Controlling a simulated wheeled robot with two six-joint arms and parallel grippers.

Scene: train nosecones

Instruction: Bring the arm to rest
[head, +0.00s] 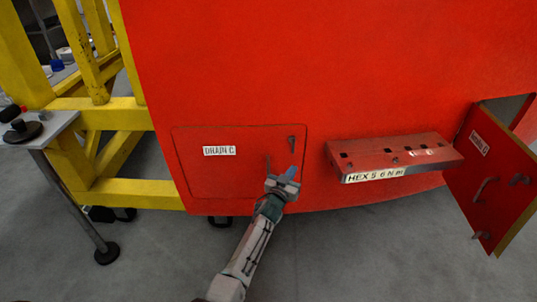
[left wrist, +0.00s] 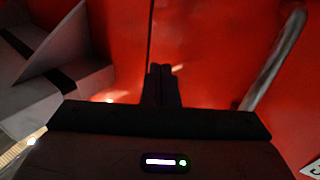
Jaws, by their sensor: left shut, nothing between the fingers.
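My left arm (head: 249,250) reaches up from the bottom middle of the head view. My left gripper (head: 288,176) is in front of the lower right part of the red panel marked DRAIN C (head: 225,178). In the left wrist view its two dark fingers (left wrist: 164,85) are together with nothing between them, pointing toward a red surface. I cannot tell whether the fingertips touch it. The DRAIN C panel lies flush in the red nosecone (head: 260,70). My right gripper is not in view.
A red ledge marked HEX (head: 392,158) juts out right of the gripper. An open red door (head: 492,180) hangs at the far right. A yellow frame (head: 115,112) and a small grey table (head: 45,128) stand at left. A grey bar (left wrist: 275,60) shows close in the wrist view.

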